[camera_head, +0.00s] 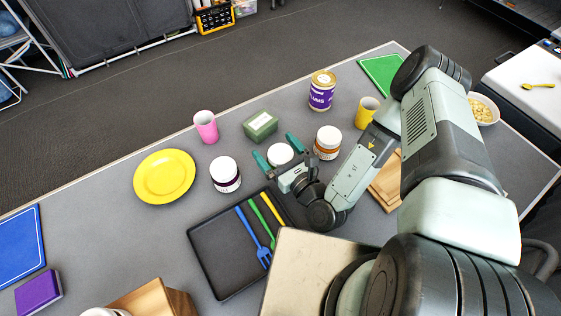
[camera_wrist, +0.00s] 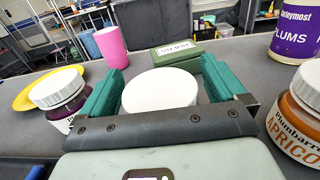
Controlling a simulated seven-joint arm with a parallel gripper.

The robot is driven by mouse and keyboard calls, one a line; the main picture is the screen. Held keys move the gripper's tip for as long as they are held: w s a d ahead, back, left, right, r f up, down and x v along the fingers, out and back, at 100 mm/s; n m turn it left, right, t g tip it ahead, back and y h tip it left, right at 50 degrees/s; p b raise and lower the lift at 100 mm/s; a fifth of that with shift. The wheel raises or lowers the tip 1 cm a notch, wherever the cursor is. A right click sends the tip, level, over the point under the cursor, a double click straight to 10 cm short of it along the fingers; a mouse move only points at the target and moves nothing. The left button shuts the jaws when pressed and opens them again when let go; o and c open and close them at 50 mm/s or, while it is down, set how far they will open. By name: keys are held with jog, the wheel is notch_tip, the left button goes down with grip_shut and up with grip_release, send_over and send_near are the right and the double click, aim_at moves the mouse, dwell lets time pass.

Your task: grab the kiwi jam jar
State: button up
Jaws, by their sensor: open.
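My gripper (camera_head: 279,151) is open, with one green finger on each side of a white-lidded jar (camera_head: 280,154). In the wrist view the jar's round white lid (camera_wrist: 160,90) lies between the two fingers, with gaps visible beside it. Its label and body are hidden by my gripper, so I cannot read whether it is the kiwi jam.
A green box (camera_head: 260,126) stands just behind the jar, with a pink cup (camera_head: 205,127) to its left. A plums tin (camera_head: 321,92) and a yellow cup (camera_head: 367,112) stand farther right. A black tray (camera_head: 222,262) with coloured cutlery lies in front. A yellow plate (camera_head: 164,177) is at left.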

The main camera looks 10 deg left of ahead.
jog(key=shift+c, duration=0.4)
jog(key=c, duration=1.2)
jog(key=shift+r, duration=0.15)
